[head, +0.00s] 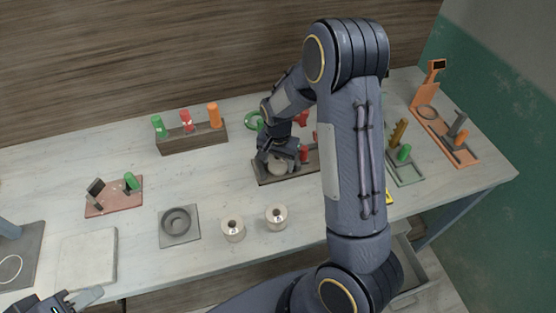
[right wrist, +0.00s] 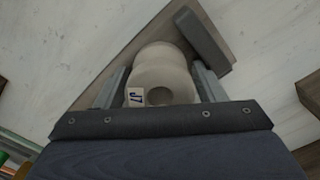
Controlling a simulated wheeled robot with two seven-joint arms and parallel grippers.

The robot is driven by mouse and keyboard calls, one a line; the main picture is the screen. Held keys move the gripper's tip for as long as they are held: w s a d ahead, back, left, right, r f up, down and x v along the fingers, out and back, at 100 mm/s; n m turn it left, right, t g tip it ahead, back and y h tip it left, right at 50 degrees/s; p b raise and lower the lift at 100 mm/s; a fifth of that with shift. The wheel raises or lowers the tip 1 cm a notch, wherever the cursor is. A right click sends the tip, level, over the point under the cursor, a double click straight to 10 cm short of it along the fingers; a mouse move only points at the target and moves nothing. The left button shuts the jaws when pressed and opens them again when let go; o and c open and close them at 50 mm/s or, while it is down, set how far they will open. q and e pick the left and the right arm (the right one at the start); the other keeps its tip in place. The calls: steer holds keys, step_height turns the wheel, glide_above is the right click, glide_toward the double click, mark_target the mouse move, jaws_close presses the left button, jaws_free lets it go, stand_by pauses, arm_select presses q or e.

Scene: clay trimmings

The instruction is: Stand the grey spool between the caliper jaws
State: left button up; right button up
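The grey spool (right wrist: 163,72) is a pale, stubby piece with a round hole and a "J7" label. It is between the fingers of my right gripper (right wrist: 160,85), which sit close on both sides. In the head view the right gripper (head: 280,158) is over the dark wooden caliper board (head: 268,180). A grey block, seemingly one caliper jaw (right wrist: 203,40), is just beyond the spool in the wrist view; I cannot make out the other jaw. Whether the spool touches the board is hidden. My left gripper (head: 76,297) is open and empty at the lower left.
Two pale spools (head: 233,230) (head: 276,216) stand in front of the board. A grey dish plate (head: 179,239), pink stand (head: 108,209), wooden rack (head: 176,144) and orange stand (head: 432,115) are around. My right arm hides the table's right-centre.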

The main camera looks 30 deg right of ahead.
steer(key=shift+r, duration=0.6)
step_height(320, 180, up, 11)
steer(key=s+a+r+n+t+y, duration=0.1)
steer(key=s+a+r+n+t, duration=0.1)
steer(key=s, duration=0.5)
steer(key=s+a+r+n+t+y, duration=0.1)
steer(key=s+a+r+n, duration=0.2)
steer(key=s, duration=0.4)
steer(key=s+a+r+n+t+y, duration=0.1)
steer(key=s+a+r+n+t, duration=0.1)
steer(key=s, duration=0.6)
steer(key=shift+a+r+n+t+y, duration=0.2)
steer(key=shift+r+n+t+y, duration=0.15)
steer(key=shift+n, duration=0.45)
